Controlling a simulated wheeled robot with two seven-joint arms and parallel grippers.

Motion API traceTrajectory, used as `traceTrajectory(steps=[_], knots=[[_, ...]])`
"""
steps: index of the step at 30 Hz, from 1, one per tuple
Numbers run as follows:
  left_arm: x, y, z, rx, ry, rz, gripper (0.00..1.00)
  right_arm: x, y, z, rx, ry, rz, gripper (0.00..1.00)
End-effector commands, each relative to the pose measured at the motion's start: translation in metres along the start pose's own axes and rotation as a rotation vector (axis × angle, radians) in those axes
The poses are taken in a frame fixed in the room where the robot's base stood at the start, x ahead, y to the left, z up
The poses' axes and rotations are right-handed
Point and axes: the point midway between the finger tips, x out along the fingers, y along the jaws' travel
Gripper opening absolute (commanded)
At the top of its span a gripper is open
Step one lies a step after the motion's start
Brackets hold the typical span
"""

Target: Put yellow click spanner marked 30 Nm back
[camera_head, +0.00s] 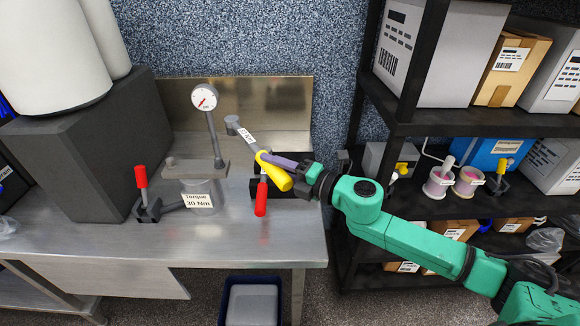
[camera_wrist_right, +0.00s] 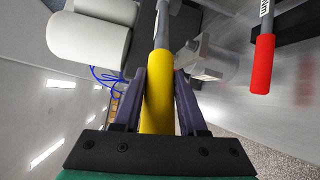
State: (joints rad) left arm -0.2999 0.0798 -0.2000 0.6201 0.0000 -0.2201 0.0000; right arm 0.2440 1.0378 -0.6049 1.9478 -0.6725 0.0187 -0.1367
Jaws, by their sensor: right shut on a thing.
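The yellow click spanner (camera_head: 274,171) is in my right gripper (camera_head: 283,166), above the bench on the right. Its grey shaft slants up and left to the head, with a white label on the shaft. In the right wrist view the yellow handle (camera_wrist_right: 158,95) lies between the two purple fingers of my right gripper (camera_wrist_right: 159,80), which are shut on it. A red-handled tool (camera_head: 261,197) is just below the spanner, in front of a black block (camera_head: 293,186); its red handle shows in the wrist view (camera_wrist_right: 262,65). My left gripper is not in view.
A dial gauge (camera_head: 206,97) stands on a post behind a card reading "Torque 30 Nm" (camera_head: 198,201). A dark grey block (camera_head: 75,150) fills the bench's left. A black shelf rack (camera_head: 350,235) is at right. The bench front (camera_head: 225,245) is clear.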

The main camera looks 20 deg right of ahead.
Motion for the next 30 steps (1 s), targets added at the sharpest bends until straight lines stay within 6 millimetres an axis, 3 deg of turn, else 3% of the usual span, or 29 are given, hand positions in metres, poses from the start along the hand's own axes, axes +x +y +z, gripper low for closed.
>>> traceTrajectory(steps=[6,9,12,17,27,30], knots=[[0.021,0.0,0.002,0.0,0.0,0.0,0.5,-0.006,-0.022,0.084,0.02,-0.316,-0.054,0.0],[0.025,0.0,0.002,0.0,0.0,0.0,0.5,-0.015,-0.032,0.115,0.031,-0.438,-0.089,0.0],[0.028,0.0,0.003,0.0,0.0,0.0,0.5,-0.021,-0.038,0.133,0.038,-0.512,-0.113,0.0],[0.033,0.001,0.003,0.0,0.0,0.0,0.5,-0.023,-0.063,0.135,0.045,-0.543,-0.127,0.0],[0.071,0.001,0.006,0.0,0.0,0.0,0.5,-0.015,-0.169,0.112,0.048,-0.542,-0.127,0.0],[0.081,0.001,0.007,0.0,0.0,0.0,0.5,-0.013,-0.188,0.108,0.047,-0.542,-0.125,0.0]])
